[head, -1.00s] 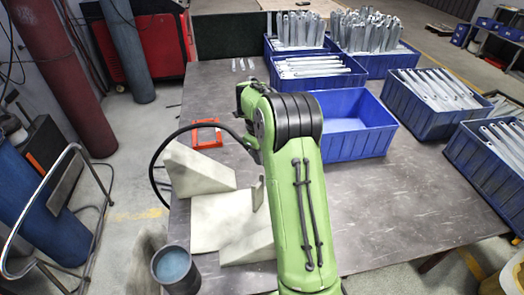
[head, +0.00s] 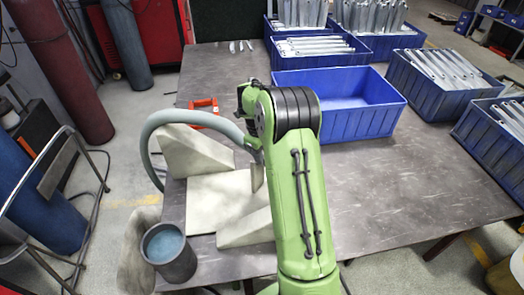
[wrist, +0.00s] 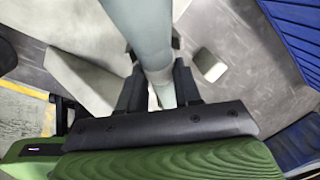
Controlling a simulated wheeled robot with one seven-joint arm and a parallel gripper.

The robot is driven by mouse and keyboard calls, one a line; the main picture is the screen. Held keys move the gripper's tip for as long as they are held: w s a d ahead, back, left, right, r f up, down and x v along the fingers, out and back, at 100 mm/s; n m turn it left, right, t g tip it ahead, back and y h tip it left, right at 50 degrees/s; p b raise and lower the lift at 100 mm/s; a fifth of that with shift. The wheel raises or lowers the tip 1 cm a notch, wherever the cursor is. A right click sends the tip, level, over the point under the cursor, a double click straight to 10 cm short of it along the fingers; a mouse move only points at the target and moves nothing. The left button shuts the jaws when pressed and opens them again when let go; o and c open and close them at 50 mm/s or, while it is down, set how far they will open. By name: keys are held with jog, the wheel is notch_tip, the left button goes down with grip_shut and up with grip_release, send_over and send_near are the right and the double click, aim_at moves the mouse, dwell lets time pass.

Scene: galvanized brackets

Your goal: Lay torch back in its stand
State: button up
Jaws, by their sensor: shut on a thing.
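My gripper (wrist: 159,84) is shut on the torch; a smooth grey-green tube (wrist: 143,32) runs between its two dark fingers in the wrist view. I cannot tell whether this part is handle or hose. In the head view the grey-green hose (head: 153,128) arcs left from behind my arm and down past the pale wedge. My arm hides the fingers and the torch's tip there. A small orange-red frame (head: 204,104) lies on the table behind the hose; I cannot tell whether it is the torch stand.
A pale fixture with a flat plate (head: 215,203) and two wedges (head: 193,152) sits below my arm. A dark cup with blue contents (head: 168,252) is at front left. An empty blue bin (head: 350,122) and several bins of metal brackets (head: 440,97) fill the right and back.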

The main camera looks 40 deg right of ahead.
jog(key=shift+s+f+b, duration=0.1)
jog(key=shift+f+b, duration=0.2)
jog(key=shift+f, duration=0.35)
jog(key=o, duration=1.1)
jog(key=shift+a+f, duration=0.1)
jog(key=shift+f, duration=0.05)
jog(key=shift+a, duration=0.1)
jog(key=r+p, duration=0.1)
jog(key=r, duration=0.4)
jog(key=r+p, duration=0.1)
jog(key=r, duration=0.5)
jog(key=a+r+p, duration=0.1)
jog(key=r+p, duration=0.1)
jog(key=r, duration=0.3)
jog(key=shift+s+a+r, duration=0.1)
jog(key=shift+s+r, duration=0.1)
jog(key=shift+s, duration=0.05)
